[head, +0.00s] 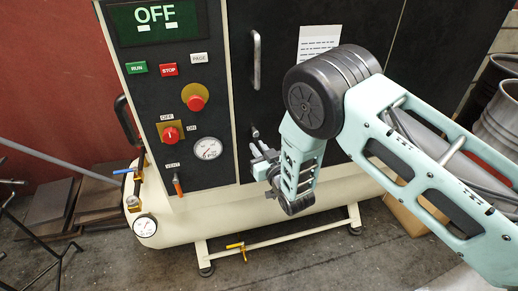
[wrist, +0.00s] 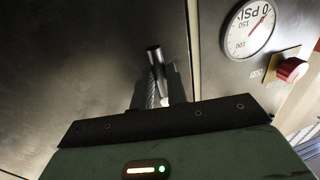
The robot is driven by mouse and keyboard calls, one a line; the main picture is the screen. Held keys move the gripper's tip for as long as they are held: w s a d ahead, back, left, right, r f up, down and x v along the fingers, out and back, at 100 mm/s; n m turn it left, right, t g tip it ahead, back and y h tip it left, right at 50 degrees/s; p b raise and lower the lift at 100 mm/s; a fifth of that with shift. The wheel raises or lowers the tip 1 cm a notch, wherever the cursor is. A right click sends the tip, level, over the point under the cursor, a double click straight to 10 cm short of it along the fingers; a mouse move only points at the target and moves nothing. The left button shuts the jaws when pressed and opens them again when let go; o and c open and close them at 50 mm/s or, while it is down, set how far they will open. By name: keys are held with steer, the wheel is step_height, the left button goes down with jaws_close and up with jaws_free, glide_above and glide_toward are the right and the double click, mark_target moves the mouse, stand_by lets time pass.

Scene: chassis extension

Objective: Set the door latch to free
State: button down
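The door latch is a small metal knob or handle (head: 255,132) on the dark cabinet door, right of the pressure gauge. In the wrist view its rounded metal end (wrist: 153,54) stands up just beyond my fingertips. My gripper (head: 260,157) is at the latch, close to the door. In the wrist view the two fingers of my gripper (wrist: 157,84) stand apart, with metal seen between them and a bright gap beside it. I cannot tell whether a finger touches the latch. The latch's base and exact setting are partly hidden by my gripper.
The control panel has a red rotary switch (head: 171,134), a pressure gauge (head: 207,149) and an orange vent handle (head: 177,186). A long door handle (head: 256,60) is above the latch. A cream tank (head: 240,212) juts out below. A cardboard box (head: 418,213) and barrels stand at right.

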mark_target(266, 127)
steer(key=shift+d+n, duration=0.1)
steer(key=shift+n, duration=0.2)
steer(key=d+n+b, duration=0.1)
steer(key=n, duration=0.2)
steer(key=d+r+n+h+b, duration=0.1)
steer(key=n+b, duration=0.1)
steer(key=n, duration=0.1)
steer(key=r+n+g+b, duration=0.1)
steer(key=n, duration=0.2)
steer(key=shift+w+d+h, duration=0.4)
steer(key=n, duration=0.1)
steer(key=r+n+h, duration=0.1)
steer(key=n, duration=0.1)
steer(key=shift+d+r+b, duration=0.2)
steer(key=shift+b, duration=0.2)
steer(key=shift+w+r+n+h, duration=0.1)
steer(key=shift+r+n+h, duration=0.2)
steer(key=shift+n, duration=0.5)
steer(key=shift+r+n+h, duration=0.2)
steer(key=shift+r+n, duration=0.15)
steer(key=shift+n, duration=0.45)
steer(key=c, duration=1.4)
jaws_free()
